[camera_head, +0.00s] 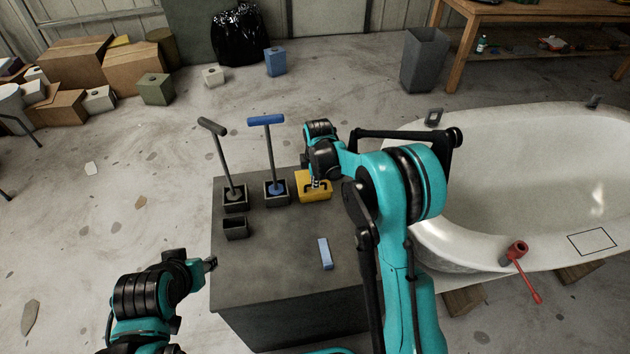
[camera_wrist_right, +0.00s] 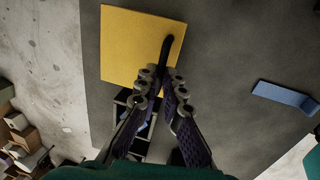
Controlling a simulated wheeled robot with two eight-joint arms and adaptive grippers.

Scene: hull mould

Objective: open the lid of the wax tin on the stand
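The wax tin (camera_head: 314,188) is a yellow box on the back right part of the grey stand (camera_head: 290,255). Its flat lid looks shut, and a black handle (camera_wrist_right: 167,48) shows on it in the right wrist view. My right gripper (camera_head: 316,182) is over the tin from above. In the wrist view its fingertips (camera_wrist_right: 163,76) lie close on both sides of the handle's near end; whether they press on it I cannot tell. My left gripper (camera_head: 211,263) is off the stand's left edge, apart from the tin, too small to read.
Left of the tin stand a blue-handled tool (camera_head: 268,150) and a grey-handled tool (camera_head: 222,150) in dark holders. A small dark empty holder (camera_head: 235,229) and a blue bar (camera_head: 325,253) are on the stand. A white hull-shaped tub (camera_head: 470,235) is on the right.

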